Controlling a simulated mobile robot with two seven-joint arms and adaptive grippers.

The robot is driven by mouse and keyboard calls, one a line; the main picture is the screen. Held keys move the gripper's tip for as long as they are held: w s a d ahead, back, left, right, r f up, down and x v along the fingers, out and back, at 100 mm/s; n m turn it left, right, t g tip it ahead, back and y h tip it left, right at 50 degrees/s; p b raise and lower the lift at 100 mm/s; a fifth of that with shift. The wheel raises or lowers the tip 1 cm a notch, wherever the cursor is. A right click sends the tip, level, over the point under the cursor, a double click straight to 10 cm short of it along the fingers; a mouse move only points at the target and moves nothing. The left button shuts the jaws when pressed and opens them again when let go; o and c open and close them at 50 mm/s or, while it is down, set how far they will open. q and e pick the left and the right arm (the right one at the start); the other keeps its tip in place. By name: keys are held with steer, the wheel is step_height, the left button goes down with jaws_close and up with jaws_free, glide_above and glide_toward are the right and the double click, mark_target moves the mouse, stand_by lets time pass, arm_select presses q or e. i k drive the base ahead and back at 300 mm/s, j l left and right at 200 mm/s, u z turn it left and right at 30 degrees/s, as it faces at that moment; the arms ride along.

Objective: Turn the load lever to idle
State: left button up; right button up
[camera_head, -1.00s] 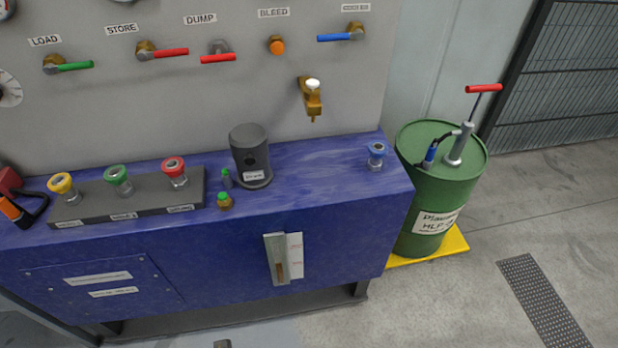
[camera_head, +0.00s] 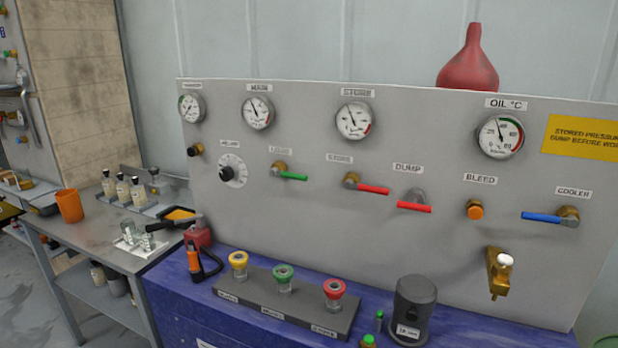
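The load lever (camera_head: 290,175) has a green handle on a brass valve body, mounted on the grey panel (camera_head: 330,255) under a small label. Its handle points right and slightly down, close to horizontal. The label above it is blurred now. To its right are the store lever (camera_head: 370,187) and the dump lever (camera_head: 413,207), both with red handles. Neither of my grippers is in view.
The blue bench (camera_head: 175,297) below the panel carries a rack with yellow, green and red couplings (camera_head: 282,278) and a dark cylinder (camera_head: 412,305). A side table (camera_head: 95,235) with an orange cup (camera_head: 69,206) and bottles stands at left.

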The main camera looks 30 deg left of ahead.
mark_target(274, 171)
steer(key=u, duration=1.2)
